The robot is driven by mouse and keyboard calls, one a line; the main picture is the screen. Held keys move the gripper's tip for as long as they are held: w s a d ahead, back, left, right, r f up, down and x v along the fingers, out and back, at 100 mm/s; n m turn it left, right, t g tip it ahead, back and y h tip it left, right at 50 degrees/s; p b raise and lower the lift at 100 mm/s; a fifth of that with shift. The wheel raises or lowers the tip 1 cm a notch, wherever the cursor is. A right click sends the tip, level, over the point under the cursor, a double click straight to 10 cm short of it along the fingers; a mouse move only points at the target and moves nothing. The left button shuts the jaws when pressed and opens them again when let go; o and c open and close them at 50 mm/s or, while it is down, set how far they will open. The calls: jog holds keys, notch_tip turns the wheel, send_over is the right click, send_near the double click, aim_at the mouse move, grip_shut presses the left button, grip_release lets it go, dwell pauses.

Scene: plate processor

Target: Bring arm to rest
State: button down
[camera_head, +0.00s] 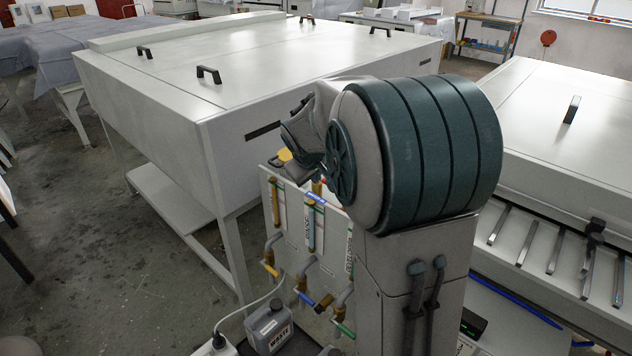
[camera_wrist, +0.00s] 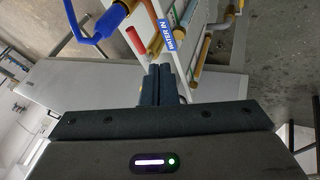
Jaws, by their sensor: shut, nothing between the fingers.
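My gripper shows in the wrist view (camera_wrist: 160,84) with its two dark fingers side by side and no gap between them. It is shut and holds nothing. Beyond the fingertips is a light panel with coloured pipes and a blue label reading "WATER IN" (camera_wrist: 174,37). In the head view my arm is folded up in front of the panel, at the middle right.
A large white plate processor (camera_head: 270,75) with black handles stands behind the arm. A pipe panel (camera_head: 285,235) and a grey waste canister (camera_head: 270,325) are below. Another white machine (camera_head: 560,120) stands at right. Grey floor (camera_head: 90,240) is open at left.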

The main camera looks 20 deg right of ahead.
jog(key=s+a+r+m+g+y+p, duration=0.1)
jog(key=s+a, duration=0.2)
jog(key=s, duration=0.6)
jog(key=s+a+r+m+g+y+p, duration=0.1)
jog(key=s+a+p, duration=0.1)
jog(key=s, duration=0.7)
jog(key=s+a+r+m+g+y+p, duration=0.1)
jog(key=s+a, duration=0.3)
jog(key=s, duration=0.5)
jog(key=shift+s+a+p, duration=0.35)
jog(key=shift+p, duration=0.05)
jog(key=shift+s, duration=0.1)
